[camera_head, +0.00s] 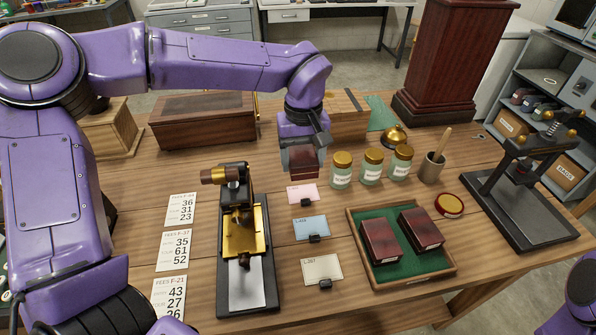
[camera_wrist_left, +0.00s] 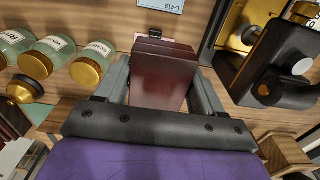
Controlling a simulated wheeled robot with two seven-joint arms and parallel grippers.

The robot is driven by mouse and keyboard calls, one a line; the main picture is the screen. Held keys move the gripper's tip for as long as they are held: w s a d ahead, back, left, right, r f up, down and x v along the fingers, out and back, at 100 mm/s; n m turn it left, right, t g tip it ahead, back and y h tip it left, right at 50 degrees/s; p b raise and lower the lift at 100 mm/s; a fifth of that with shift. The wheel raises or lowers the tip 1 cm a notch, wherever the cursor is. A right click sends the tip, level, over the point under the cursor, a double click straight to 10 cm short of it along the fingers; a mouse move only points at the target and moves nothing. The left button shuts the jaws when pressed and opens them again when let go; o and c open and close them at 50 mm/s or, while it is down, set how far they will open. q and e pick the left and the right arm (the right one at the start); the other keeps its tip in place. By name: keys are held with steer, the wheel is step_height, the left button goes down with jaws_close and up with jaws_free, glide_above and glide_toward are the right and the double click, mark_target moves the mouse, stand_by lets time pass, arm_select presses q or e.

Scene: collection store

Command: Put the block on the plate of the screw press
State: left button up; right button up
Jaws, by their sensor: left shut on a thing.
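My left gripper (camera_head: 303,150) is shut on a dark red block (camera_head: 303,162), held near the middle of the table behind the pink card. The left wrist view shows the block (camera_wrist_left: 160,75) between the two grey fingers (camera_wrist_left: 158,95). The screw press (camera_head: 548,140) stands at the right end of the table, with a black frame and brass-coloured knobs on its top bar. Its flat dark plate (camera_head: 520,212) looks bare. The block is well to the left of the press. Part of my right arm shows at the lower right corner, its gripper out of view.
Labelled jars (camera_head: 341,170), a brass bell (camera_head: 395,136) and a mortar with pestle (camera_head: 432,167) stand between block and press. A green-lined tray (camera_head: 452,268) holds two similar red blocks (camera_head: 380,240). A brass-and-black device (camera_head: 241,235) stands left of the cards. A tall red pedestal (camera_head: 450,60) is behind.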

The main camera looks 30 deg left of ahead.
arm_select(q)
steer(key=w+a+f+p, duration=0.1)
steer(key=a+f+p, duration=0.15)
steer(key=a, duration=0.55)
glide_above(267, 183)
step_height(267, 183, down, 6)
steer(key=shift+f, duration=0.2)
step_height(267, 183, down, 3)
steer(key=shift+a+r, duration=0.1)
steer(key=shift+r, duration=0.1)
steer(key=shift+w+f, duration=0.1)
steer(key=shift+f, duration=0.15)
steer(key=shift+f, duration=0.1)
steer(key=o, duration=1.1)
steer(key=shift+f, duration=0.1)
steer(key=shift+o, duration=0.2)
